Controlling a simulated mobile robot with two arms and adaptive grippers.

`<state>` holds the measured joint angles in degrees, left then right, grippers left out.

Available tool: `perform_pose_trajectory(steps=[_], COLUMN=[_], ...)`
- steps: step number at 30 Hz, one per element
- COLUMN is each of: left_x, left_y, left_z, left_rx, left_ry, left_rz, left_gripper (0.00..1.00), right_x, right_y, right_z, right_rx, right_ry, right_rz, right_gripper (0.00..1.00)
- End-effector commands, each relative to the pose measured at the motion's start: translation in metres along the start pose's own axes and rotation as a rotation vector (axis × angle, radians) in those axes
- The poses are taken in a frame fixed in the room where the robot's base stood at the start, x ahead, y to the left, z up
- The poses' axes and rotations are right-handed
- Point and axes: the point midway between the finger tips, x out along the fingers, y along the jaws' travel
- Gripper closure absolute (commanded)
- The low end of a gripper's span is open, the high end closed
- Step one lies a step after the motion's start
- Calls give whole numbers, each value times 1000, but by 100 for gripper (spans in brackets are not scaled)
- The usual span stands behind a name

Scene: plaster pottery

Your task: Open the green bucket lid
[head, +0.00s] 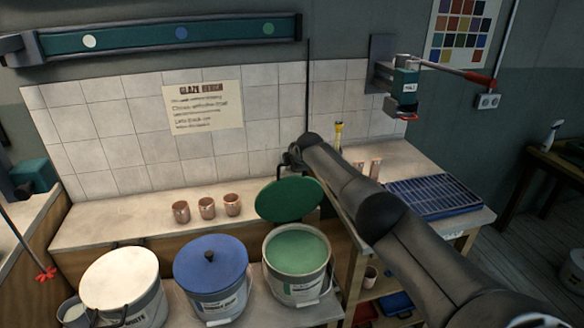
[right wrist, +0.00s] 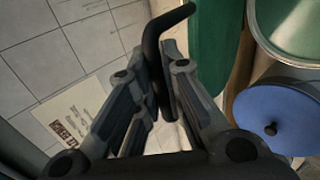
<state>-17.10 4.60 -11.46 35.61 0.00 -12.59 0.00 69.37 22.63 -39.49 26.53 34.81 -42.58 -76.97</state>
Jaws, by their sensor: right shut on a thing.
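The green lid (head: 288,200) is tilted and raised behind the green bucket (head: 298,285), whose mouth is uncovered and shows pale green inside. The lid also shows as a dark green surface in the right wrist view (right wrist: 207,45). My right gripper (head: 290,160) is above the lid, its arm reaching in from the lower right. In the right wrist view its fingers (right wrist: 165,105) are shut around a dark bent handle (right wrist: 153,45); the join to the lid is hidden.
The blue-lidded bucket (head: 210,265) and the white bucket (head: 120,280) stand left of the green one. Several copper-coloured cups (head: 207,208) stand on the counter behind. A blue tray (head: 432,197) lies on the right. A tiled wall (head: 150,110) closes the back.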

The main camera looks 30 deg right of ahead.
Motion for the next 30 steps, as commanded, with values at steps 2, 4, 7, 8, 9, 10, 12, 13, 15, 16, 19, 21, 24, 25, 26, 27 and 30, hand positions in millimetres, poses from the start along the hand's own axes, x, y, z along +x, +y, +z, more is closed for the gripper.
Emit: perform_pose_trajectory(steps=[2,4,7,8,9,10,12,13,15,16,19,21,24,25,26,27,30], left_x=[1,1,1,1,1,1,1,1,1,1,1,1,1,1,1,1,1], left_y=[0,0,0,0,0,0,0,0,0,1,1,1,1,1,1,1,1], left_z=[0,0,1,1,1,1,1,2,2,3,3,3,3,3,3,3,5], left_rx=[0,0,0,0,0,0,0,0,0,0,0,0,0,0,0,0,-1], left_ry=[-1,-1,-1,-1,-1,-2,-2,-3,-4,-4,-5,-5,-5,-5,-5,-5,-6], left_rz=[0,0,0,0,0,0,0,0,1,1,1,1,1,1,1,1,1], left_gripper=[60,60,60,60,60,60,60,60,60,60,60,60,60,60,60,60,60], right_x=[0,0,0,0,0,0,0,0,0,0,0,0,0,0,0,0,0], right_y=[-2,-2,-2,-2,-2,-2,-2,-2,-2,-2,-2,-2,-2,-1,-1,-1,-1], right_z=[1,1,1,1,2,1,2,1,1,2,1,1,1,1,1,1,1], right_rx=[-8,-9,-10,-10,-10,-10,-10,-10,-10,-10,-8,-7,-5,-5,-5,-4,-4], right_ry=[-3,-3,-3,-3,-3,-3,-3,-3,-3,-4,-3,-2,-2,-2,-2,-2,-1], right_rz=[-13,-18,-22,-22,-22,-22,-22,-22,-21,-21,-21,-20,-20,-20,-20,-19,-19], right_gripper=[100,100,100,100,100,100,100,100,100,89,76,68,68,68,68,68,68])
